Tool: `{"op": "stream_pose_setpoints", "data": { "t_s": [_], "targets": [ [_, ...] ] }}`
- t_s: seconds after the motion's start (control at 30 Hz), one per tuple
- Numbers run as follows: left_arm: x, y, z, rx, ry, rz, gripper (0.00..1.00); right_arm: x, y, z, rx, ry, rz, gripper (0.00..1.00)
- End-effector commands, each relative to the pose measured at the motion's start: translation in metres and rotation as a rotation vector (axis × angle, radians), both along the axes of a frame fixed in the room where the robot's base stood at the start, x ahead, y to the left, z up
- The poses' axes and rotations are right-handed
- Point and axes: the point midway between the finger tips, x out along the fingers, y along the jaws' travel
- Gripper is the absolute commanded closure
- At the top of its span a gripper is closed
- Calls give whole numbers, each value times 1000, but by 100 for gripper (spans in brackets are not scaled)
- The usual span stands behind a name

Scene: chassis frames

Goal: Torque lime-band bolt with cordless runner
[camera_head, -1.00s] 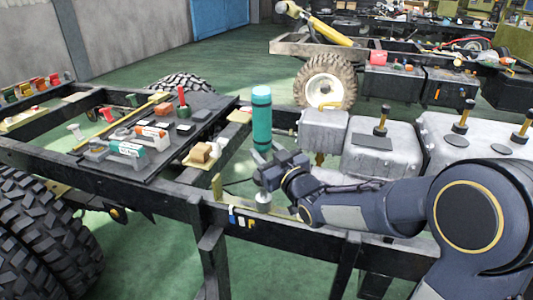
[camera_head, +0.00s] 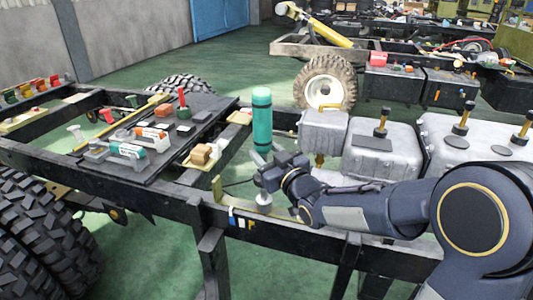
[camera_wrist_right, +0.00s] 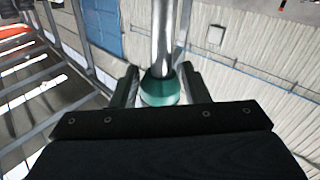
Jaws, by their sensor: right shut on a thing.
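My right gripper (camera_head: 270,176) is shut on the cordless runner, whose teal upright body (camera_head: 262,120) rises above the fingers. A pale round end (camera_head: 264,198) shows below the gripper, just above or against the near chassis rail (camera_head: 310,228). In the right wrist view, a teal collar (camera_wrist_right: 160,92) and a silver shaft (camera_wrist_right: 163,40) sit between the two fingers. I cannot make out a lime-band bolt. My left gripper is out of view.
A dark tray (camera_head: 165,140) with several tools and small parts lies on the frame at left. A wooden block (camera_head: 200,153) sits at its right end. Grey tanks (camera_head: 383,150) with upright posts stand right of the tool. A big tyre (camera_head: 40,235) fills the lower left.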

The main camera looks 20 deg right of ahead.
Motion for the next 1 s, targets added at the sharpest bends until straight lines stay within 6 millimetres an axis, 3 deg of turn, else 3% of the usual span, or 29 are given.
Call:
{"op": "stream_pose_setpoints", "data": {
  "t_s": [0.7,1.0],
  "targets": [
    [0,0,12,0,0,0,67,0,0,30,3,-9,0,100],
    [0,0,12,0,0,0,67,0,0,32,4,-10,1,100]
  ]
}}
